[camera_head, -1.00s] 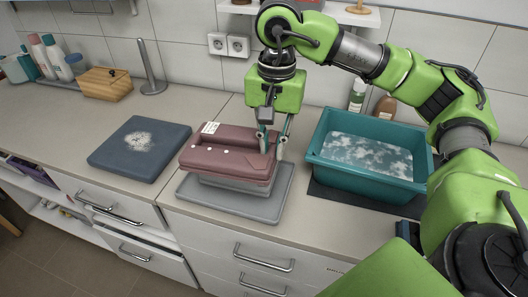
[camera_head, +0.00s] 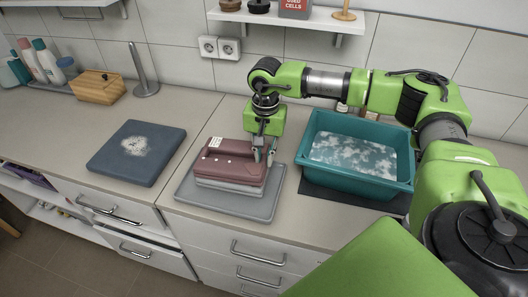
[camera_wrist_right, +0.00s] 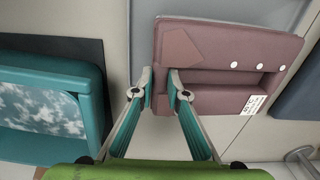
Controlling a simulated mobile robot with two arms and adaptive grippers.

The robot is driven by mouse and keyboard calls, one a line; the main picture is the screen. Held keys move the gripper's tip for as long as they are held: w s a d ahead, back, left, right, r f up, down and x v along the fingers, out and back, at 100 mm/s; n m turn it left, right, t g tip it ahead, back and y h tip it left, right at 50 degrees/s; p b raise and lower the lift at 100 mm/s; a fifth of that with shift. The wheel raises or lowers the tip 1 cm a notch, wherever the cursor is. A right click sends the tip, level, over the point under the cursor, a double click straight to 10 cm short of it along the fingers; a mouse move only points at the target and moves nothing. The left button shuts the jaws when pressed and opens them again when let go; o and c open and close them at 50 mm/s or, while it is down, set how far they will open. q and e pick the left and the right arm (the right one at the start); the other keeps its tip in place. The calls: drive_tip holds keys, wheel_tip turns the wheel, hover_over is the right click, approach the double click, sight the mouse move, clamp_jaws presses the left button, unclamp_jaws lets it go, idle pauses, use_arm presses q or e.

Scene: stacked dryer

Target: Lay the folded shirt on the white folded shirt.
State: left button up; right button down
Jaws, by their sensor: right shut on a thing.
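The folded shirt (camera_head: 228,163) is mauve, with pale buttons and a white tag. It lies level over the white folded shirt (camera_head: 225,186), of which only a pale front edge shows below it. I cannot tell whether the two are fully touching. My right gripper (camera_head: 265,152) is shut on the mauve shirt's right edge. In the right wrist view, the gripper's fingers (camera_wrist_right: 161,80) pinch that edge of the mauve shirt (camera_wrist_right: 215,65). My left gripper is not in view.
A grey tray (camera_head: 255,210) lies under the shirts. A teal basin (camera_head: 355,185) with cloudy water stands to the right on a dark mat. A wooden box (camera_head: 97,88) is at the back left.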

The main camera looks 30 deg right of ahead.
drive_tip(key=shift+f+b, duration=0.2)
drive_tip(key=shift+b, duration=0.1)
drive_tip(key=c, duration=2)
unclamp_jaws()
drive_tip(key=shift+r, duration=0.1)
drive_tip(key=shift+r+p, duration=0.2)
drive_tip(key=shift+p, duration=0.15)
drive_tip(key=shift+r+b, duration=0.25)
drive_tip(key=shift+b, duration=0.05)
wheel_tip(320, 180, up, 12)
drive_tip(key=b, duration=0.3)
drive_tip(key=shift+s+f+b, duration=0.1)
drive_tip(key=shift+f+b, duration=0.15)
drive_tip(key=shift+b, duration=0.05)
drive_tip(key=shift+f, duration=0.1)
